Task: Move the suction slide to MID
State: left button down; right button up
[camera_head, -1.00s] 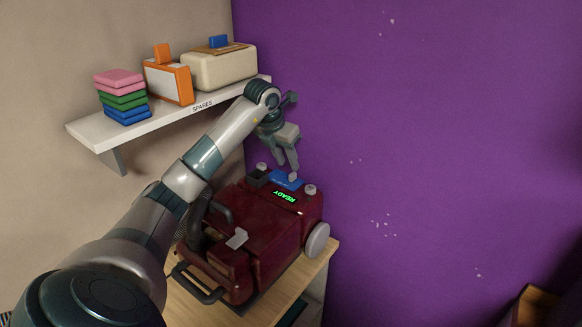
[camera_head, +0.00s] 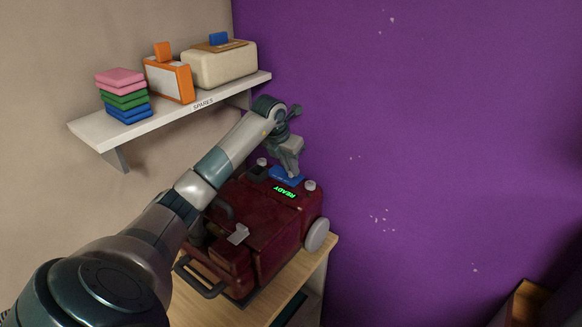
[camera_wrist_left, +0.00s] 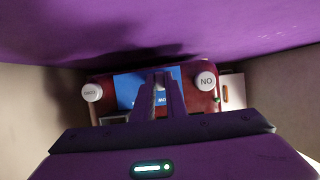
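The dark red machine (camera_head: 265,224) stands on a wooden top and shows a green READY display (camera_head: 284,192). Its blue slide plate (camera_head: 279,172) is at the far top end; the plate also shows in the left wrist view (camera_wrist_left: 127,88), its lettering mostly covered. My left gripper (camera_head: 291,173) reaches down onto this plate. In the left wrist view its fingers (camera_wrist_left: 160,80) stand close together, with the small pale suction slide knob (camera_wrist_left: 159,85) between their tips. The fingers hide most of the knob, so its setting cannot be read. My right gripper is not in view.
White round knobs flank the plate, one (camera_wrist_left: 206,81) marked NO and one (camera_wrist_left: 92,92) at left. A purple wall stands close behind. A shelf (camera_head: 170,120) marked SPARES at the upper left holds coloured blocks, an orange box and a cream box.

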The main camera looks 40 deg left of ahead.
pick_arm(q)
jog(key=shift+a, duration=0.1)
jog(key=shift+s+a+f+b, duration=0.1)
jog(key=shift+a+b, duration=0.5)
jog(key=shift+a, duration=0.55)
jog(key=c, duration=1.8)
grip_release()
jog(key=shift+o, duration=0.2)
jog(key=shift+r, duration=0.25)
